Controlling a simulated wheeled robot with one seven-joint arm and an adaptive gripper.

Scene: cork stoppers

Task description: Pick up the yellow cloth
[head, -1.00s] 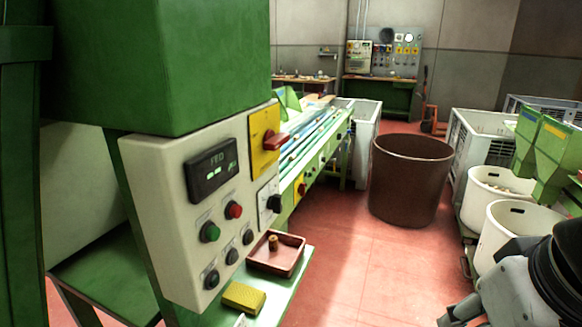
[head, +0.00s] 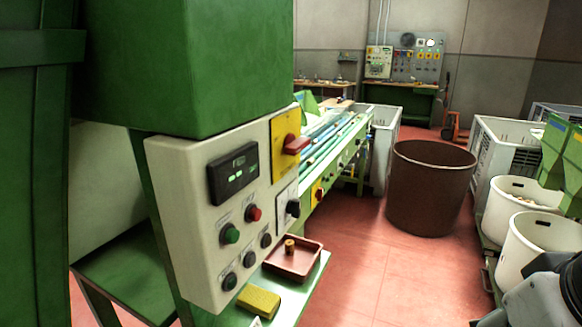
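The yellow cloth (head: 259,302) lies as a small folded pad on the green shelf (head: 291,305) below the control panel, at the lower middle of the head view. A reddish-brown tray (head: 306,264) with a cork stopper (head: 290,247) in it sits just behind the cloth on the same shelf. Part of my arm shows at the lower right corner, well to the right of the shelf. Its end is cut off by the frame edge, so I cannot make out my gripper's fingers.
The panel (head: 197,238) with buttons and a red switch overhangs the shelf's left side. A large brown bin (head: 431,190) stands on the red floor, with white tubs (head: 540,252) at right. The floor between shelf and tubs is clear.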

